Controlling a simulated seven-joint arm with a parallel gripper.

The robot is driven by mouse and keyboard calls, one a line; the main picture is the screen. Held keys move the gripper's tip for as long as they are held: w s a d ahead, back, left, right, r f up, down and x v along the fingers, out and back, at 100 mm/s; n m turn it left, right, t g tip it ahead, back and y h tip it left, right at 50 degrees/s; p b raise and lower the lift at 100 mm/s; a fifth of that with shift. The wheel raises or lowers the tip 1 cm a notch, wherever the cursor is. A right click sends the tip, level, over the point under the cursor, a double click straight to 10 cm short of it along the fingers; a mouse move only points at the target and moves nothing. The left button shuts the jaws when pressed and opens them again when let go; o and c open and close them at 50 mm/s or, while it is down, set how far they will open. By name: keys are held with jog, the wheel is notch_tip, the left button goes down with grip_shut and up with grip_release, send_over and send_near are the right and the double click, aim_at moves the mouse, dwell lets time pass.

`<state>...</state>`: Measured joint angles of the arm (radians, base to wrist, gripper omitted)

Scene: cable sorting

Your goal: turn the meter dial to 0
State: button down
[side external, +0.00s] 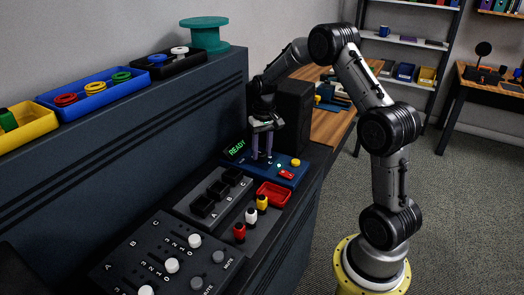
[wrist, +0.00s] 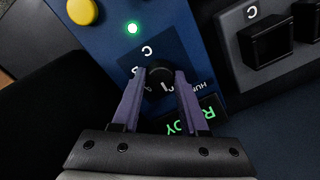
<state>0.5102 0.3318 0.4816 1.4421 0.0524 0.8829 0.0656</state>
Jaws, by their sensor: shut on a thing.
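The blue meter box (side external: 290,175) stands on the dark console, with a green READY display (side external: 236,149). The wrist view shows the display (wrist: 190,122) upside down, partly behind a finger. The black round dial (wrist: 159,74) has a short light mark toward its lower side in the wrist view. A letter C shows above it; other markings are partly hidden by the left finger. My gripper (wrist: 160,79) points down with its two purple fingers shut on the dial, one on each side. In the side view my gripper (side external: 262,155) hides the dial.
A yellow button (side external: 295,162), a lit green lamp (wrist: 132,28) and a red switch (side external: 286,174) are on the meter box. A red tray (side external: 273,195), several coloured plugs and black sockets (side external: 217,190) lie close in front. A black speaker-like box (side external: 294,113) stands behind.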

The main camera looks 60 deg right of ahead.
aim_at(264, 152)
dwell(0.3)
jog(key=shift+c, duration=2.2)
grip_release()
notch_tip(264, 152, up, 14)
jog(key=shift+s+d, duration=0.15)
jog(key=shift+d, duration=0.1)
jog(key=shift+f, duration=0.1)
